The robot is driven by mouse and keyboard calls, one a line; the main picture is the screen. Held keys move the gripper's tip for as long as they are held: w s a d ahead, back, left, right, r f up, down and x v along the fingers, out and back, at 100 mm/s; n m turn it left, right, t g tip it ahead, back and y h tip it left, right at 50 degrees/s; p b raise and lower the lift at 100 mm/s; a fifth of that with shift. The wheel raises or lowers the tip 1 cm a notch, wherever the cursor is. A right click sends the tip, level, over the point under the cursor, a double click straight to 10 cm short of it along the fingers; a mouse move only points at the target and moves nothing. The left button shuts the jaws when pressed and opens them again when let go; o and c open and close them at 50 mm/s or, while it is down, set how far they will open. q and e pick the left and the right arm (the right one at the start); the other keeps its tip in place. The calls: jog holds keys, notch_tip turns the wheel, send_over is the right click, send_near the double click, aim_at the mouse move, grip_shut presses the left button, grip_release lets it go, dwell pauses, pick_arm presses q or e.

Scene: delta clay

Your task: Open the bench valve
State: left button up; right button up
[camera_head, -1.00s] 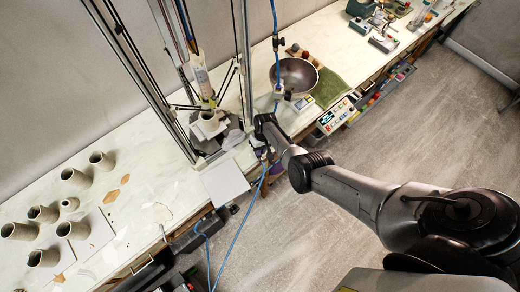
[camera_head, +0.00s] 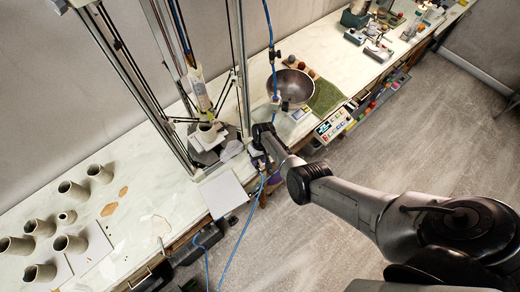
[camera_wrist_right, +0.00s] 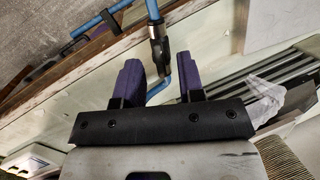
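In the right wrist view, the bench valve (camera_wrist_right: 158,45) is a dark fitting on a blue hose, with a bent blue piece (camera_wrist_right: 160,88) below it, apparently its lever. My right gripper (camera_wrist_right: 160,78) is open. Its two purple-padded fingers stand on either side of the blue piece, with gaps visible on both sides. In the head view, my right gripper (camera_head: 262,160) is at the bench's front edge, beside the white square board. The arm largely hides the valve there. My left gripper is not in view.
A white board (camera_head: 223,193) and the clay printer's frame (camera_head: 245,75) stand close to the gripper. A metal bowl (camera_head: 291,87), a green mat (camera_head: 325,92) and a control box (camera_head: 334,125) lie beyond. Several clay pots (camera_head: 72,190) stand at left. A blue hose (camera_head: 240,235) hangs before the bench.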

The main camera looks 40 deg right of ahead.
jog(key=p+v, duration=0.2)
jog(key=v, duration=1.1)
jog(key=s+n+t+h, duration=0.15)
jog(key=s+h, duration=0.25)
jog(key=s, duration=0.8)
jog(key=s+a+r+n+t, duration=0.1)
jog(key=s+a+r, duration=0.2)
jog(key=s, duration=0.3)
jog(key=s+a+r+n+t, duration=0.1)
jog(key=s+a+r, duration=0.3)
jog(key=s+a, duration=0.2)
jog(key=s+a+r+n+t+y, duration=0.1)
jog(key=s+a+r, duration=0.2)
jog(key=s+a, duration=0.2)
jog(key=shift+s+r+n, duration=0.35)
jog(key=shift+s, duration=0.4)
